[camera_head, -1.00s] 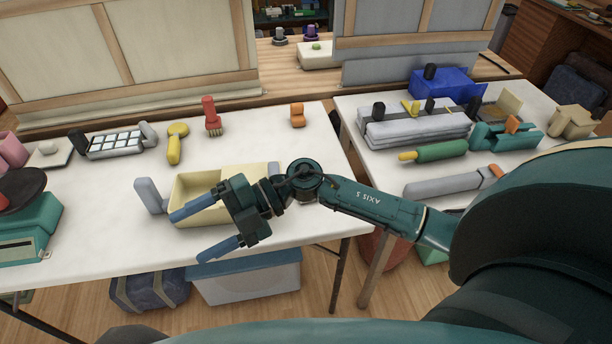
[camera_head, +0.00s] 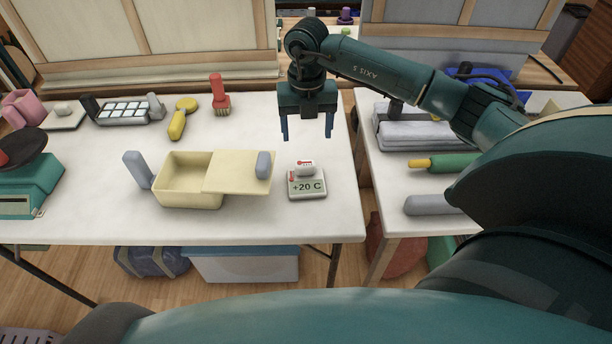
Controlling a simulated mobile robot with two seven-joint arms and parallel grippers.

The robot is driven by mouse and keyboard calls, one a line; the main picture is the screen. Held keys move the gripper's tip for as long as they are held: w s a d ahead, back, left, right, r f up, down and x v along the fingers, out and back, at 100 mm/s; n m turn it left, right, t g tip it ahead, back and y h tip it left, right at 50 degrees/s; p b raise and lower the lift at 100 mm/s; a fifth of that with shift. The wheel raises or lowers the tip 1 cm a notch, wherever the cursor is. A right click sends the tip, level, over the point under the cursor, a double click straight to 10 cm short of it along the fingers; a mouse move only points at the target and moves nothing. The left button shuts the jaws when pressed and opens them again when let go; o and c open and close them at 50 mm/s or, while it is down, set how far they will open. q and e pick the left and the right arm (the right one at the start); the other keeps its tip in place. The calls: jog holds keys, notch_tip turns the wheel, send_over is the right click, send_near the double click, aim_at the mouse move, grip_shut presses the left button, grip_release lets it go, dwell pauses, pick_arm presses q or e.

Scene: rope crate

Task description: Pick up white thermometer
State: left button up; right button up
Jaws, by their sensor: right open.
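The white thermometer (camera_head: 307,184) lies on the left white table, to the right of the cream box. It has a "+20 C" display and a raised part with red marks at its back. My right gripper (camera_head: 307,135) is open and empty, with its blue fingers pointing down. In the picture it hangs above and behind the thermometer, apart from it. My left gripper is not in view.
The cream box (camera_head: 188,199) with its lid half across and grey handles stands just left of the thermometer. A red brush (camera_head: 220,97), a yellow tool (camera_head: 178,124) and a teal scale (camera_head: 27,187) are farther left. A second table (camera_head: 378,172) stands right, across a gap.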

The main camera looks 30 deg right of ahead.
send_over(305, 164)
jog(key=f, duration=0.6)
jog(key=shift+s+f, duration=0.1)
jog(key=shift+s, duration=0.2)
jog(key=shift+w+f+p, duration=0.15)
jog(key=shift+f+p, duration=0.05)
jog(key=shift+f, duration=1.3)
jog(key=shift+w+f+p, duration=0.1)
jog(key=shift+f+p, duration=0.05)
jog(key=shift+f, duration=1.35)
jog(key=shift+c, duration=0.2)
jog(key=c, duration=1.2)
